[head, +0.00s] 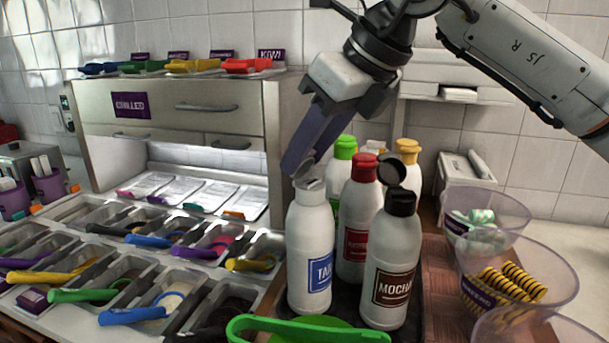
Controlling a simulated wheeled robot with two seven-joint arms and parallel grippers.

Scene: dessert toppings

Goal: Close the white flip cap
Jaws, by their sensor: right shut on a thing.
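A white bottle (311,245) with a blue label stands upright at the centre. Its white flip cap (309,186) is on top, with the lid (303,169) tilted up, not flat. My right gripper (298,166) comes down from the upper right. Its purple fingers are shut on the lid of the white flip cap, from above and slightly left. The far side of the cap's hinge is hard to see. My left gripper is not in view.
Close right stands the mocha bottle (391,262) with its black cap open. Behind are a red-capped bottle (358,215), a green-capped bottle (344,149) and a yellow-capped bottle (408,160). Clear bowls (551,270) stand at right. Topping bins with scoops fill the left.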

